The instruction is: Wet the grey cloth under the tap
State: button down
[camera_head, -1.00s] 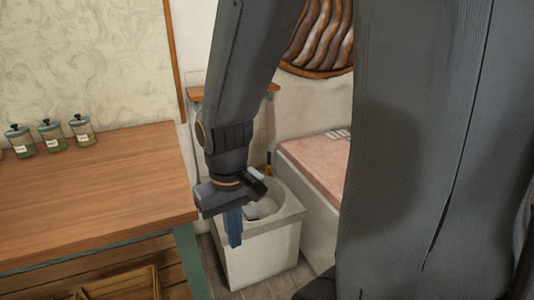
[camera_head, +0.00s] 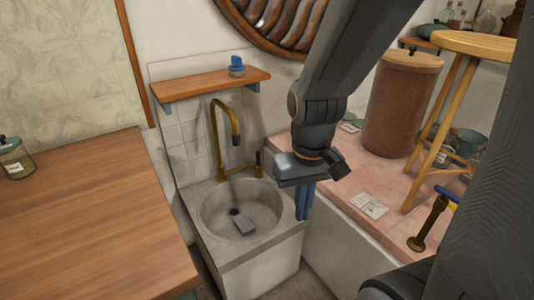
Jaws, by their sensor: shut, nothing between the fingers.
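The brass tap (camera_head: 214,130) stands at the back of the stone sink (camera_head: 211,238), its dark spout pointing down over the basin. A lever handle (camera_head: 258,163) stands to its right. No water stream shows. A small flat grey thing (camera_head: 243,223) lies in the basin by the dark drain; it may be the grey cloth, but I cannot tell for certain. My gripper (camera_head: 304,208) points down by the sink's right edge, right of the basin in the picture. Its blue fingers are together, with nothing seen between them.
A wooden counter (camera_head: 70,205) with a jar (camera_head: 16,158) is at left. A wooden shelf (camera_head: 200,88) with a blue item (camera_head: 236,66) hangs above the tap. At right, a pink ledge (camera_head: 345,180) holds a brown barrel (camera_head: 401,100) and a wooden stool (camera_head: 462,44).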

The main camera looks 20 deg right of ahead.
aim_at(258, 161)
jog(key=w+a+f+n+t+b, duration=0.1)
jog(key=w+f+t+b, duration=0.1)
jog(key=w+f+b, duration=1)
jog(key=w+a+f+t+b, duration=0.1)
jog(key=w+f+t+b, duration=0.1)
jog(key=w+f+b, duration=0.95)
jog(key=w+a+f+n+t+h+b, duration=0.1)
jog(key=w+a+n+t+h+b, duration=0.15)
jog(key=w, duration=0.95)
jog(key=w+a+f+n+t+h+b, duration=0.1)
jog(key=w+a+n+t+h+b, duration=0.2)
jog(key=w, duration=0.8)
jog(key=w+a+f+n+t+h+b, duration=0.15)
jog(key=w+t, duration=0.35)
jog(key=w, duration=0.7)
jog(key=w+d+f+n+g+h+b, duration=0.1)
jog(key=w+d+f+n+h+b, duration=0.1)
jog(key=w+d+h+b, duration=0.45)
jog(key=shift+y, duration=0.75)
jog(key=shift+s+d+r+p, duration=0.1)
jog(key=shift+s+d+p, duration=0.2)
jog(key=shift+s+d, duration=0.6)
jog(key=shift+s+d+p, duration=0.3)
jog(key=shift+s+d, duration=0.25)
jog(key=shift+s, duration=0.55)
